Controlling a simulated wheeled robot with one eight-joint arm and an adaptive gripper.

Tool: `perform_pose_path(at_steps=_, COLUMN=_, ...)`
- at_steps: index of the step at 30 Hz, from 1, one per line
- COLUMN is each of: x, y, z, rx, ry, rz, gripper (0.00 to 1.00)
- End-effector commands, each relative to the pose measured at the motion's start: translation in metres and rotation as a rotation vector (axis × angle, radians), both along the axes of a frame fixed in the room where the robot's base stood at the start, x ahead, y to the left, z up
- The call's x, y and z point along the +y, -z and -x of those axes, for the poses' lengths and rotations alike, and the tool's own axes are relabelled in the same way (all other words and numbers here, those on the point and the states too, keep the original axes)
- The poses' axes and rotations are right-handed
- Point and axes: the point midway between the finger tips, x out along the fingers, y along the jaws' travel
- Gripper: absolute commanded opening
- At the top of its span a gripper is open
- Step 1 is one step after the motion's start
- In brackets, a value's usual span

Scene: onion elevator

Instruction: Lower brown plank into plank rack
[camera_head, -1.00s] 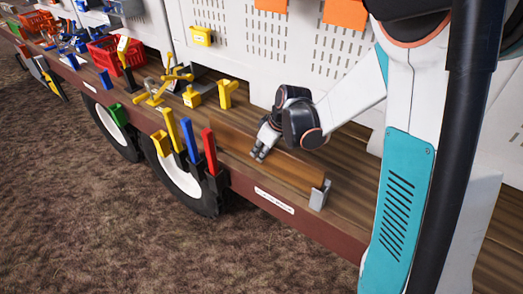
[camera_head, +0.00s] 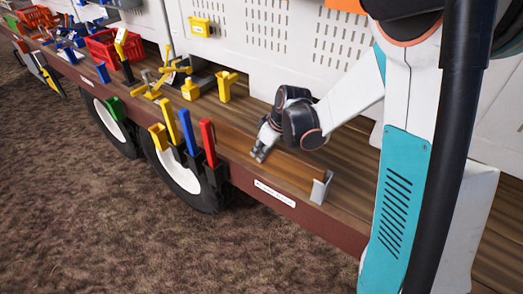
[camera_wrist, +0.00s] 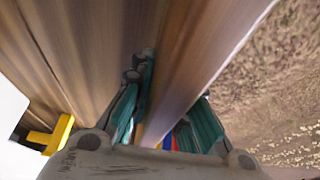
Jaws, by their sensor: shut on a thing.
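The brown plank (camera_head: 288,169) lies lengthwise along the wooden deck's front edge, with its right end at the grey metal bracket (camera_head: 321,187) of the plank rack. Little of its face shows above the deck. The rack's left end is hard to make out behind the coloured handles. My gripper (camera_head: 260,153) is shut on the plank near its middle, from above. In the wrist view the plank (camera_wrist: 205,60) runs between the two green-padded fingers (camera_wrist: 174,88). The plank's lower edge and its seating in the rack cannot be made out.
Red (camera_head: 207,137), blue (camera_head: 188,130) and yellow (camera_head: 171,126) handles stand in black holders just left of the plank. A yellow holder (camera_head: 226,85) stands behind. A white perforated wall (camera_head: 290,50) backs the deck. The deck right of the bracket is clear.

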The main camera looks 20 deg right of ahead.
Motion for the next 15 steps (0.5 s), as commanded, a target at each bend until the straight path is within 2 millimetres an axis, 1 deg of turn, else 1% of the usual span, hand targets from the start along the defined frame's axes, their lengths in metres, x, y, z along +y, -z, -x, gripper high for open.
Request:
perform_pose_path(at_steps=8, x=0.0001, y=0.0001, z=-0.0001, rx=0.000, ry=0.000, rz=0.000, gripper=0.00)
perform_pose_path(at_steps=9, x=0.0001, y=0.0001, z=-0.0001, rx=0.000, ry=0.000, rz=0.000, gripper=0.23)
perform_pose_path(at_steps=11, x=0.0000, y=0.0001, z=-0.0002, rx=0.000, ry=0.000, rz=0.000, gripper=0.37)
perform_pose_path(at_steps=12, x=0.0001, y=0.0001, z=-0.0001, rx=0.000, ry=0.000, rz=0.000, gripper=0.40)
perform_pose_path(at_steps=15, x=0.0000, y=0.0002, z=-0.0001, rx=0.000, ry=0.000, rz=0.000, gripper=0.40)
